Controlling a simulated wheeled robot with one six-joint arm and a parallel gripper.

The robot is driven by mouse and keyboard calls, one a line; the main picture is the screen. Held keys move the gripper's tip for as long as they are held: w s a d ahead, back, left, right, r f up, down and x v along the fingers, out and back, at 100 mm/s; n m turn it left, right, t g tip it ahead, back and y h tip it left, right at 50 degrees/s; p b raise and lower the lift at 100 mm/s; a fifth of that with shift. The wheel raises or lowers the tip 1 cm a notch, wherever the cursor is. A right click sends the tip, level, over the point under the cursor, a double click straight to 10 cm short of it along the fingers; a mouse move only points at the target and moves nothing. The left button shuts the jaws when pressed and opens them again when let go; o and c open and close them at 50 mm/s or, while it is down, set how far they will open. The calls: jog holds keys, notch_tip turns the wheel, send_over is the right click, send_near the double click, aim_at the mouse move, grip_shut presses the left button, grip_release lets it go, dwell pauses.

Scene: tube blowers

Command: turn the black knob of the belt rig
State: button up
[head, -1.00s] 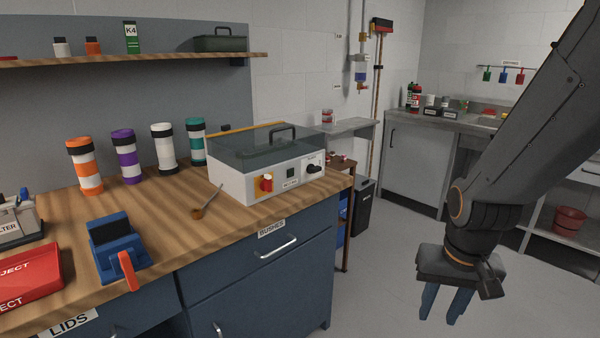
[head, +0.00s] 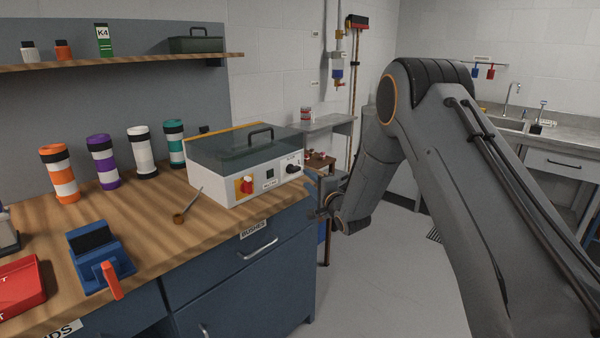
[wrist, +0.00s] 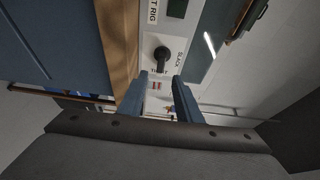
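The belt rig (head: 228,195) is a white box with a dark see-through lid, standing on the wooden bench. Its black knob (head: 293,169) is at the right end of the front panel, right of a red knob (head: 246,186) on a yellow plate. In the wrist view the black knob (wrist: 161,56) is a round base with a raised grip, beside the label SLACK. My gripper (head: 314,197) is just right of the rig, near the bench corner. In the wrist view its two blue fingers (wrist: 158,84) are apart and empty, with the knob ahead, between their lines and not touched.
A wooden spoon-like tool (head: 187,206) lies left of the rig. Several striped tubes (head: 102,162) stand behind it, and a blue fixture with an orange lever (head: 100,256) is at the front left. The rig's lid has a dark handle (head: 260,130).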

aim_at(298, 170)
jog(key=shift+p+x, duration=0.55)
jog(key=shift+x, duration=3.35)
grip_shut()
